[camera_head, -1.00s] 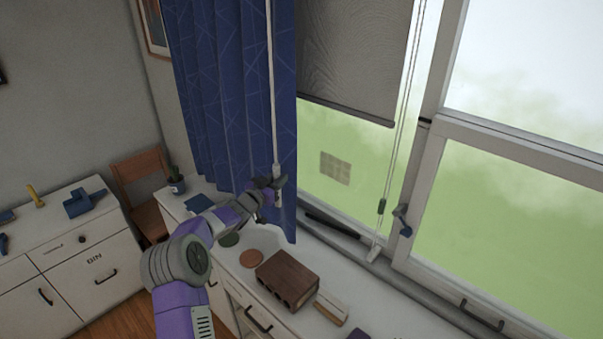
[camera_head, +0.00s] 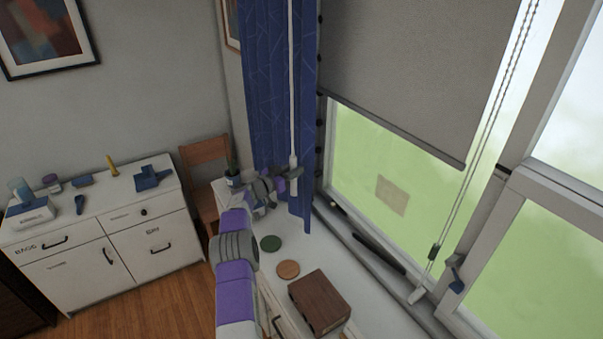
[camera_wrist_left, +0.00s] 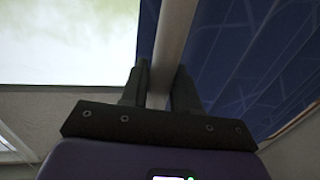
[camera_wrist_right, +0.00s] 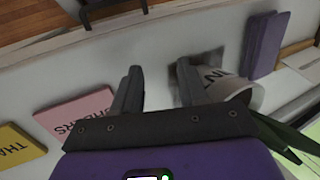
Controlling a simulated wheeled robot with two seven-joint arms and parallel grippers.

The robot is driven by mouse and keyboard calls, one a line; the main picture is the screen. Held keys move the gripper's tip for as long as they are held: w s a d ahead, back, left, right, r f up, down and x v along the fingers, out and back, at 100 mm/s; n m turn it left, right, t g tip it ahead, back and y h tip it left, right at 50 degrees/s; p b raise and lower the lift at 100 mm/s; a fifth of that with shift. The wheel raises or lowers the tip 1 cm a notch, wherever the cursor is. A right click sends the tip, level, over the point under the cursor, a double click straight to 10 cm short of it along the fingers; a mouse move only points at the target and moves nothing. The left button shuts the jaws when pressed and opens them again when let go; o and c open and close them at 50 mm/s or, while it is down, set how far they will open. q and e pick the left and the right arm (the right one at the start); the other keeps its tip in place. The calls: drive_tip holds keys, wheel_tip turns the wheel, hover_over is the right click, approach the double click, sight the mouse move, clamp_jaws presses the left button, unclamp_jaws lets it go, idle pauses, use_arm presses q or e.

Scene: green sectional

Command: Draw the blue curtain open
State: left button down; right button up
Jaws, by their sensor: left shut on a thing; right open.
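The blue curtain (camera_head: 268,90) with thin pale lines hangs in narrow folds at the left side of the window in the head view. A white wand (camera_head: 292,90) hangs in front of it. My left gripper (camera_head: 291,176) is shut on the wand's lower part, close to the curtain's lower right edge. In the left wrist view the wand (camera_wrist_left: 173,40) runs up from between the fingers (camera_wrist_left: 158,84), with the curtain (camera_wrist_left: 245,65) to the right and bright window to the left. My right gripper (camera_wrist_right: 160,72) is open and empty; it is outside the head view.
A grey roller blind (camera_head: 410,70) covers the upper window. The counter below holds a brown block (camera_head: 319,301), an orange disc (camera_head: 288,269), a green disc (camera_head: 271,243) and a potted plant (camera_head: 233,178). A pink block (camera_wrist_right: 78,112) and white cup (camera_wrist_right: 240,92) lie near my right gripper.

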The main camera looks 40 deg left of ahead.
use_arm(q)
drive_tip(key=shift+w+a+r, duration=0.1)
drive_tip(key=shift+w+a, duration=0.05)
drive_tip(key=shift+a, duration=0.45)
drive_tip(key=c, duration=1)
unclamp_jaws()
drive_tip(key=shift+s+a, duration=0.15)
drive_tip(key=shift+s, duration=3.65)
